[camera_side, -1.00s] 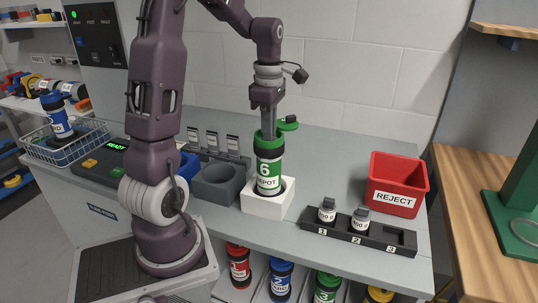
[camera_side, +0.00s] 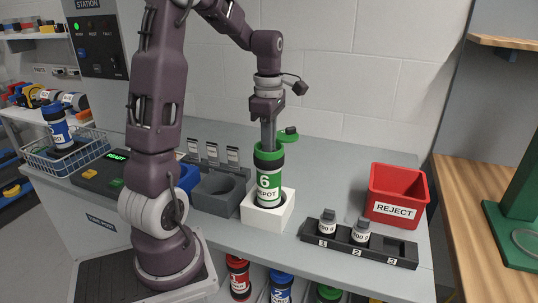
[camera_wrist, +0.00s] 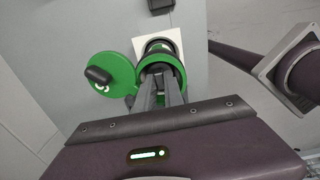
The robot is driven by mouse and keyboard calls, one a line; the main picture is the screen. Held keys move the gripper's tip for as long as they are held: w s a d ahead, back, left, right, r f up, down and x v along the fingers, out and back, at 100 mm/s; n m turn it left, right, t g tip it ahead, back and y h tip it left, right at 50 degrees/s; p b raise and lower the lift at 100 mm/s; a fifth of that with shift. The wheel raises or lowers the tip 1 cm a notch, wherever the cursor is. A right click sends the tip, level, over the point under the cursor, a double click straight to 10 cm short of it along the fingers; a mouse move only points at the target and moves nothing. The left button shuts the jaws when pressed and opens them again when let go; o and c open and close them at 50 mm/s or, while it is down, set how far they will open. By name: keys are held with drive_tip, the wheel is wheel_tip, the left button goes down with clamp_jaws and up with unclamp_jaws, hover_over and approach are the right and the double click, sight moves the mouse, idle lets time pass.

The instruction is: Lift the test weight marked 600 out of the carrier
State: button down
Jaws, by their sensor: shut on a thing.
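The carrier (camera_side: 268,184) is a green and black tube marked 6 DEPOT, standing upright in a white block. Its green lid (camera_side: 288,133) is swung open to the side; the lid (camera_wrist: 108,74) also shows in the wrist view. My gripper (camera_side: 268,146) points straight down with its fingers inside the carrier's mouth. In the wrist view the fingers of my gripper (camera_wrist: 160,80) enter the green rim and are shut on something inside. The test weight in the carrier is hidden by the walls and fingers, so its 600 mark cannot be read.
The white block (camera_side: 281,217) holds the carrier. A black rack (camera_side: 404,262) at right has small weights in slots 1 and 2; slot 3 is empty. A red REJECT bin (camera_side: 395,203) stands behind it. A grey holder (camera_side: 218,195) is left of the block.

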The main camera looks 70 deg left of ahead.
wheel_tip(320, 180, up, 18)
idle(0.4)
